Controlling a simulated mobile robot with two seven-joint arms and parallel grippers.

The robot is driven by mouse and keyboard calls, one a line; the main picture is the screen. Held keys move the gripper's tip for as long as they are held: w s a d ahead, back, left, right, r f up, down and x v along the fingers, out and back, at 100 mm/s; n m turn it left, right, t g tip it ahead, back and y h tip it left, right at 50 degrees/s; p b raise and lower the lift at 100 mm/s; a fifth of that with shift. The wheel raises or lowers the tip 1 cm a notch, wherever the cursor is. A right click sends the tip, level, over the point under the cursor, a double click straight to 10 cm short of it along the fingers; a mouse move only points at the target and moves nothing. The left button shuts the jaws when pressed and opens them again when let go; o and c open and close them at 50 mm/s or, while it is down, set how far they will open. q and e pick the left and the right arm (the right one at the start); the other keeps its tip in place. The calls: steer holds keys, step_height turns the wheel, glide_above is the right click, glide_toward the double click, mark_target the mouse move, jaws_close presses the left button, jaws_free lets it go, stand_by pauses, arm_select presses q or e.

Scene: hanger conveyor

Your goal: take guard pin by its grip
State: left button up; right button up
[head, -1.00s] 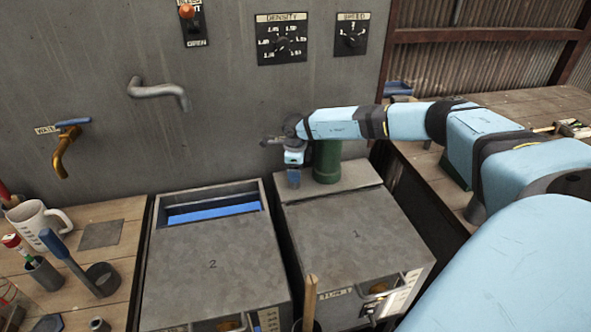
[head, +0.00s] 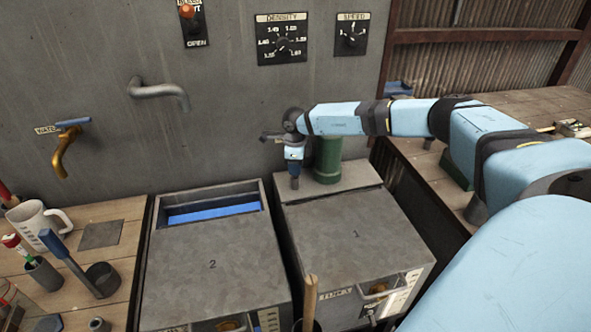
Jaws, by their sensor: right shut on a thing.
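My left gripper is out of view.
The box marked 2 (head: 210,265) stands to the left, with an open slot showing blue at its back. A grey wall with a bent pipe (head: 158,90) and a brass tap (head: 63,150) rises behind. A bench with a mug (head: 35,218) lies left.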

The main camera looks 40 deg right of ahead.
step_height(320, 180, up, 18)
steer(key=b, duration=0.1)
steer(key=shift+r+b, duration=0.15)
steer(key=shift+b, duration=0.15)
